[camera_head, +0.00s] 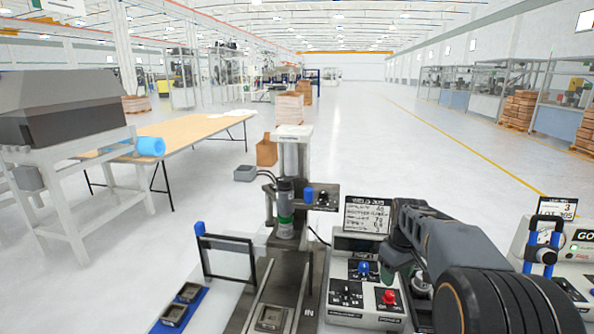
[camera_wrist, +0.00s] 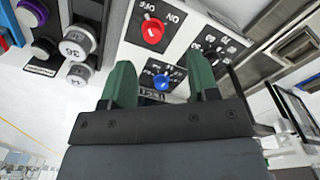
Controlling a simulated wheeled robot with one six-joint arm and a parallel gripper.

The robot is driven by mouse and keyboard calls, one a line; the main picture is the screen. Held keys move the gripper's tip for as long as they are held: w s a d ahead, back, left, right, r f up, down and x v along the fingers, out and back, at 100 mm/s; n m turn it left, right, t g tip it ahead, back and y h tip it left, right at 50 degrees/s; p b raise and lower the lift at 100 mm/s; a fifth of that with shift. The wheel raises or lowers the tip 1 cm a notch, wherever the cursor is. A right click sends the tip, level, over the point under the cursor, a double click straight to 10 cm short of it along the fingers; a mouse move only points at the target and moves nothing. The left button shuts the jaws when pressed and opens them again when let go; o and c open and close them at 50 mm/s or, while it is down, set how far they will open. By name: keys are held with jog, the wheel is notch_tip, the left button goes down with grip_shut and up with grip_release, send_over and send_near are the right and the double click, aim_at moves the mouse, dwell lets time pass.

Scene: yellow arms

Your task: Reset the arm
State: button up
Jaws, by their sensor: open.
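My arm comes in from the lower right of the head view and bends down beside the control box (camera_head: 350,295). My gripper (camera_wrist: 160,72) shows in the wrist view as two green fingers, spread apart with nothing held. Between and beyond the fingers is the box's panel, with a blue knob (camera_wrist: 161,82) and a red knob (camera_wrist: 152,31). In the head view the blue knob (camera_head: 363,268) and red knob (camera_head: 389,297) stand clear of my arm. I cannot tell the exact gap between fingertips and panel.
A welding station (camera_head: 290,205) with a dark base stands left of the box. A blue tray (camera_head: 161,327) with small metal parts lies at the lower left. A display sign (camera_head: 367,215) rises behind the box. Another control unit (camera_head: 575,252) stands at the right. Open floor lies beyond.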

jog(key=s+a+m+t, duration=0.2)
jog(key=s+a, duration=0.3)
jog(key=s, duration=0.5)
jog(key=s+a+m+t, duration=0.1)
jog(key=s+a, duration=0.4)
jog(key=s, duration=0.5)
jog(key=shift+m+t, duration=0.4)
jog(key=shift+m, duration=0.5)
